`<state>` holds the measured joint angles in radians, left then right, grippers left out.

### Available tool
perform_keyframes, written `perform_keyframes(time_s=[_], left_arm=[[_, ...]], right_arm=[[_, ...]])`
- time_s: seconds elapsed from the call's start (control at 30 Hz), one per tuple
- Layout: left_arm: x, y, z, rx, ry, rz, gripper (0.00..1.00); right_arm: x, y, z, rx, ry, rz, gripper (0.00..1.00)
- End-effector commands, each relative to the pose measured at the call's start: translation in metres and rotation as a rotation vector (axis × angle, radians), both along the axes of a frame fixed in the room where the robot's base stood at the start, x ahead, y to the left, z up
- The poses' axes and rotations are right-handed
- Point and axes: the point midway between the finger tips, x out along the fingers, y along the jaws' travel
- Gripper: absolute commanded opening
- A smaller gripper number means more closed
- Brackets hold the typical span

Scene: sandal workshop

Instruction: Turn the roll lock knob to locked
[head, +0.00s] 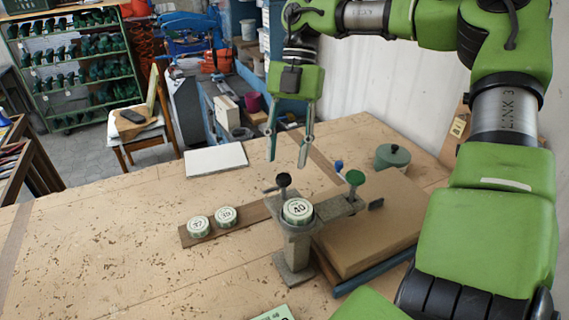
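A grey stand (295,245) rises from the table and carries a round disc marked 40 (298,210) on top. A dark knob (283,181) stands behind and left of the disc. A green knob (355,178) stands on an arm to its right, and a small blue knob (339,166) is farther back. I cannot tell which is the roll lock knob; no lock marking is readable. My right gripper (287,161) points down with its two fingers spread and empty, above and behind the stand. It appears apart from all the knobs. My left gripper is not in view.
Discs (198,226) sit on a wooden strip (240,228) left of the stand. A brown board (375,232) lies to its right, with a green lidded pot (393,156) behind. A white sheet (215,159) lies at the table's back edge. The front left table is clear.

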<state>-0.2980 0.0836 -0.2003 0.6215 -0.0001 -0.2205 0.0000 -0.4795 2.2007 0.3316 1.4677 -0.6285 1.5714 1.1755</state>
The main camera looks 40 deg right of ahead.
Motion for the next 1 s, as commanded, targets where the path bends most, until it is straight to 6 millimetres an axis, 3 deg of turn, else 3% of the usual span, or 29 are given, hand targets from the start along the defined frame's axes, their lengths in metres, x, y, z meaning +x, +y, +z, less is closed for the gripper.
perform_keyframes(time_s=[0.1, 0.23, 0.6, 0.77, 1.0], left_arm=[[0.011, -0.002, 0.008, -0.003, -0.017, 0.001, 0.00], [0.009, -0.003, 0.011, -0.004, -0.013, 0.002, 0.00], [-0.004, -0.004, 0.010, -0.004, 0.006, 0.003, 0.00], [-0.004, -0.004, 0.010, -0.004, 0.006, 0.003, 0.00], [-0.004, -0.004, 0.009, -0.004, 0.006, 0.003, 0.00]], right_arm=[[-0.004, 0.007, -0.016, 0.002, 0.002, 0.001, 0.38], [-0.006, 0.011, -0.029, 0.002, 0.001, 0.001, 0.38], [-0.007, 0.013, -0.035, 0.001, -0.001, 0.001, 0.38], [-0.007, 0.013, -0.035, 0.001, -0.001, 0.001, 0.00], [-0.007, 0.013, -0.035, 0.000, -0.002, 0.006, 0.00]])
